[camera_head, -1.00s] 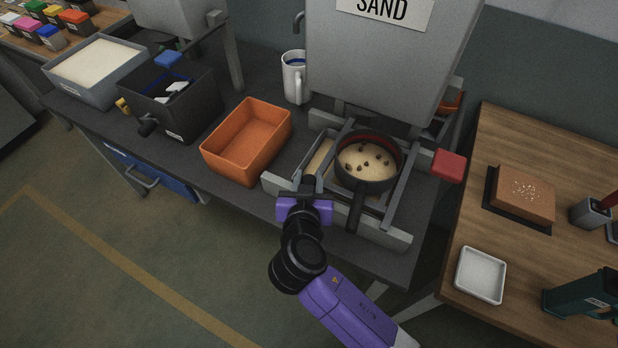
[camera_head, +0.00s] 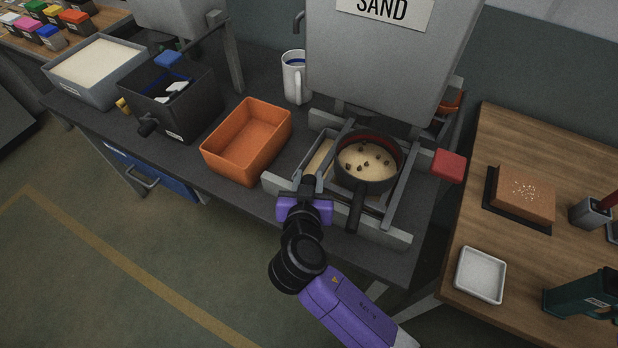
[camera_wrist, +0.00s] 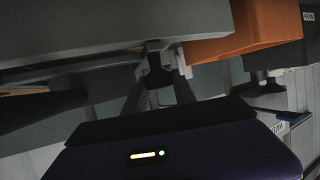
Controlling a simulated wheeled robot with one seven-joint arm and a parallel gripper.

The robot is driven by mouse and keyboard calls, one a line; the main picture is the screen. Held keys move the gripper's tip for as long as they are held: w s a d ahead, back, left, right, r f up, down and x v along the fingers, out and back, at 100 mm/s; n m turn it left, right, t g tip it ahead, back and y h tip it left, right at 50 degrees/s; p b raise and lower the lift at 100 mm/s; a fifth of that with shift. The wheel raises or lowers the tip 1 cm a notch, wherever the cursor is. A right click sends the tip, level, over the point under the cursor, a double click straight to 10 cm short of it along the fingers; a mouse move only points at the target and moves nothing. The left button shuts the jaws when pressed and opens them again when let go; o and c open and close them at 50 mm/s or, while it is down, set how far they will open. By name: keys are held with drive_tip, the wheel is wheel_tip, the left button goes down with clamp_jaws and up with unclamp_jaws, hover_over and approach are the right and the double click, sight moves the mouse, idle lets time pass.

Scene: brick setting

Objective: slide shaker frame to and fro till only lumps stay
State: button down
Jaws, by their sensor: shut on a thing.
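The grey shaker frame (camera_head: 396,196) sits on its base under the sand hopper. A dark round sieve with a handle (camera_head: 357,205) rests in the frame. Pale sand (camera_head: 366,161) with several dark lumps on top lies in the sieve. A grey tray with sand (camera_head: 318,160) shows partly beneath, at the left. My gripper (camera_head: 309,186) is shut on the front left part of the frame. In the wrist view a grey bar (camera_wrist: 155,62) meets the gripper; the fingertips are mostly hidden.
The grey hopper marked SAND (camera_head: 385,60) hangs close above and behind the sieve. An orange bin (camera_head: 246,142) stands left of the frame, with a white mug (camera_head: 294,78) behind it. A red block (camera_head: 449,164) is at the right. Open floor lies in front.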

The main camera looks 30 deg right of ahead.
drive_tip(key=w+a+b, duration=0.1)
drive_tip(key=w+b, duration=0.1)
drive_tip(key=w+a+b, duration=0.2)
drive_tip(key=shift+w+a+f, duration=0.15)
drive_tip(key=shift+w+f, duration=0.05)
drive_tip(key=shift+w, duration=0.05)
drive_tip(key=shift+w+a+r, duration=0.2)
drive_tip(key=shift+w+a, duration=0.05)
drive_tip(key=shift+w, duration=0.15)
drive_tip(key=c, duration=1)
unclamp_jaws()
drive_tip(key=shift+c, duration=0.2)
drive_tip(key=b+v, duration=0.1)
drive_tip(key=v, duration=0.7)
